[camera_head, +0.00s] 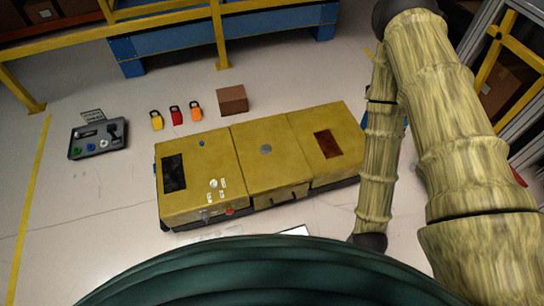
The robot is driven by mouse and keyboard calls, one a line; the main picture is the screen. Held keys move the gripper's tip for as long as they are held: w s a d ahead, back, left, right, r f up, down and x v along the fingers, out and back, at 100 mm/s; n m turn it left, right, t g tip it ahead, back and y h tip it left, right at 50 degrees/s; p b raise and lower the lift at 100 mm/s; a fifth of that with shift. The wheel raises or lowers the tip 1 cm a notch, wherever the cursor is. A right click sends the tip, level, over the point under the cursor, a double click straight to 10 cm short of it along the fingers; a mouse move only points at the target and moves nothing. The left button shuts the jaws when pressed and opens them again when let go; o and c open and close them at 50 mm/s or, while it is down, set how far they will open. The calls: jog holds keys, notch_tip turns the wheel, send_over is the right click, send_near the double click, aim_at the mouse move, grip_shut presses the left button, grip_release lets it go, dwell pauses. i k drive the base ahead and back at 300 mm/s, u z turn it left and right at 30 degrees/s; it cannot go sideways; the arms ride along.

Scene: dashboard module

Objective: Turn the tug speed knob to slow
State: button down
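The yellow tug (245,195) sits on the floor in the middle of the head view. Near its left front part is a small white round knob (213,183) with several small white labels around it. The label text and the knob's pointer are too small to read, so its setting cannot be told. My arm (378,160) comes down on the right, clear of the tug's knob area. It ends in a dark joint near the tug's right front corner. No gripper fingers show, and nothing touches the knob.
A grey control box (98,138) with buttons lies at the left. Yellow, red (176,115) and orange padlocks and a brown box (232,100) lie behind the tug. A yellow rail (219,35) runs along the back.

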aim_at(213, 184)
jog(key=z, duration=1.15)
jog(key=i, duration=0.4)
jog(key=u, duration=2.5)
